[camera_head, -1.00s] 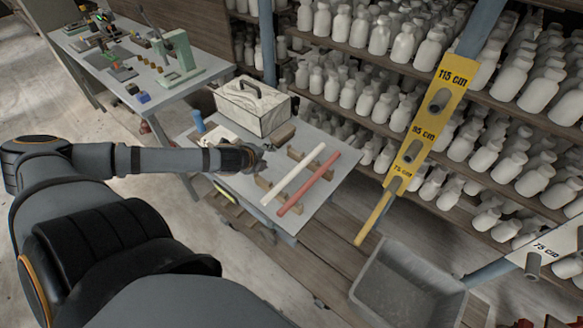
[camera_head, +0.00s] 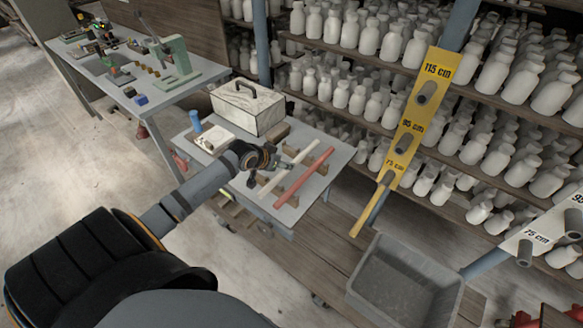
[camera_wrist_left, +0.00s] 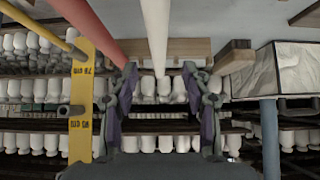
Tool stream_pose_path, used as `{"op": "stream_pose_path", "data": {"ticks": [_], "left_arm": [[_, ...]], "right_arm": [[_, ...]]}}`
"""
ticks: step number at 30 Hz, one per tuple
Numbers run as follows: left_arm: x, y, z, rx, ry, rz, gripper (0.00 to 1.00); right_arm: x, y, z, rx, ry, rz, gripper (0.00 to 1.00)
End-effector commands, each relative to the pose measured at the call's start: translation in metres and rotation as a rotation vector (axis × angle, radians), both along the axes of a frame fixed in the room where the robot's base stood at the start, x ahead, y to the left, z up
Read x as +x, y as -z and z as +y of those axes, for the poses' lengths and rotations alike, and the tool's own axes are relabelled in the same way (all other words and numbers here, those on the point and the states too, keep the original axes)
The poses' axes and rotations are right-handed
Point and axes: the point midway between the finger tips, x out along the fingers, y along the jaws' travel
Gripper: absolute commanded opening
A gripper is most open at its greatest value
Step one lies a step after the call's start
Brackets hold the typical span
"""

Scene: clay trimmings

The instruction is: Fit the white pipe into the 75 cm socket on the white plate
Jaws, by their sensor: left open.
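The white pipe (camera_head: 304,155) lies slanted across wooden rests on the grey table (camera_head: 338,160), beside a red pipe (camera_head: 305,178). The white plate (camera_head: 548,232) is at the right edge, partly cut off. Its 75 cm socket (camera_head: 525,253) is a short grey tube below the label. My right gripper is out of view.
A yellow plate (camera_head: 408,143) with several sockets stands between table and white plate. A grey bin (camera_head: 402,280) stands below it. A toolbox (camera_head: 247,106) and a blue cylinder (camera_head: 195,121) are at the table's back. Shelves of white bottles (camera_head: 400,115) fill the background.

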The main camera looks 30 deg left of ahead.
Motion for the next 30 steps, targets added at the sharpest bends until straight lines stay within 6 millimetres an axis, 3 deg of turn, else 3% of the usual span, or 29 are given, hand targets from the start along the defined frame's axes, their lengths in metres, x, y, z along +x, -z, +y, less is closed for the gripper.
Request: {"op": "stream_pose_path", "data": {"ticks": [4,12,20,30], "left_arm": [[0.003,0.005,-0.001,-0.002,-0.002,0.001,0.49],[0.027,0.039,-0.005,-0.001,-0.003,0.0,0.49],[0.03,0.044,-0.005,0.002,0.001,0.001,0.49],[0.03,0.043,-0.005,0.002,0.001,0.001,0.05]], "right_arm": [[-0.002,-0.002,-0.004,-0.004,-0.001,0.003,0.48],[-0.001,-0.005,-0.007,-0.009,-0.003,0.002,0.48],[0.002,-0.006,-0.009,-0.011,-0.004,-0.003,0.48],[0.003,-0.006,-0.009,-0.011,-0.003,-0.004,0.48]]}}
